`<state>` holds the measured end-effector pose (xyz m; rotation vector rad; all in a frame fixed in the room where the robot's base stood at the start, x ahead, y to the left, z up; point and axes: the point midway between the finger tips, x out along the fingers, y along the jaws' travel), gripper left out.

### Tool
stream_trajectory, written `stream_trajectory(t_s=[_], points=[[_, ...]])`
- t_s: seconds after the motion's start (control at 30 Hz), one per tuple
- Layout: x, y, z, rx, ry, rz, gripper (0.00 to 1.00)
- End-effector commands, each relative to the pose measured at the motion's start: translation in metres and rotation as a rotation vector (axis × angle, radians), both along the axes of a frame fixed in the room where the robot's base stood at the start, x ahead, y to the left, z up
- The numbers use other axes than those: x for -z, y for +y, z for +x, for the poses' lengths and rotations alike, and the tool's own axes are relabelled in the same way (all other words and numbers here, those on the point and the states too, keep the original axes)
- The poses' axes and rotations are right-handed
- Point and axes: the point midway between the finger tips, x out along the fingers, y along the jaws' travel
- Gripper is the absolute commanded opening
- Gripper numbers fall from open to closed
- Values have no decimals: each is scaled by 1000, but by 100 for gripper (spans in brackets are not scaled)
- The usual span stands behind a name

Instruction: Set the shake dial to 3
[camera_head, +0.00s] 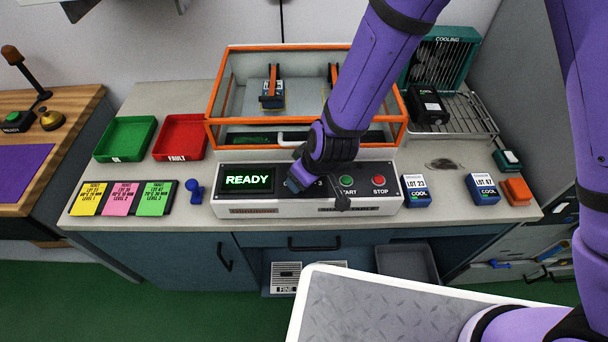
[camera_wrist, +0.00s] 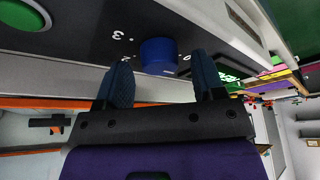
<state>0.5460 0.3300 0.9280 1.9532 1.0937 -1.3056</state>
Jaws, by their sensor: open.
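The shake dial is a blue round knob (camera_wrist: 158,52) on the dark control panel (camera_wrist: 85,35). In the wrist view a white 3 and a partly covered 2 are printed on one side of it, and what looks like a 0 on the other. No pointer mark on the knob can be made out. My gripper (camera_wrist: 163,64) is open, with one dark finger on each side of the knob; whether they touch it I cannot tell. In the head view my gripper (camera_head: 298,180) is at the panel front and hides most of the dial.
The display (camera_head: 247,180) reads READY. A green START button (camera_head: 347,181) and a red STOP button (camera_head: 379,180) sit right of my gripper. The orange-framed clear enclosure (camera_head: 228,95) stands behind. Coloured cards (camera_head: 124,198) lie left, blue-and-white blocks (camera_head: 415,190) right.

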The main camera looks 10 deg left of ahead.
Motion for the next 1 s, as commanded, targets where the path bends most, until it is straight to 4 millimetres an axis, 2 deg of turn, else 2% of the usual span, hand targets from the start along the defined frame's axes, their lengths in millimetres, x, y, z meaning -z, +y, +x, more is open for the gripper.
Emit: stream_trajectory(t_s=[0.4, 0.47, 0.6, 0.63, 1.0], points=[[6, 2, 1, 0, -1, 1, 63], [6, 2, 1, 0, -1, 1, 51], [6, 2, 1, 0, -1, 1, 19], [6, 2, 1, 0, 0, 0, 16], [6, 3, 0, 51, 0, 0, 16]])
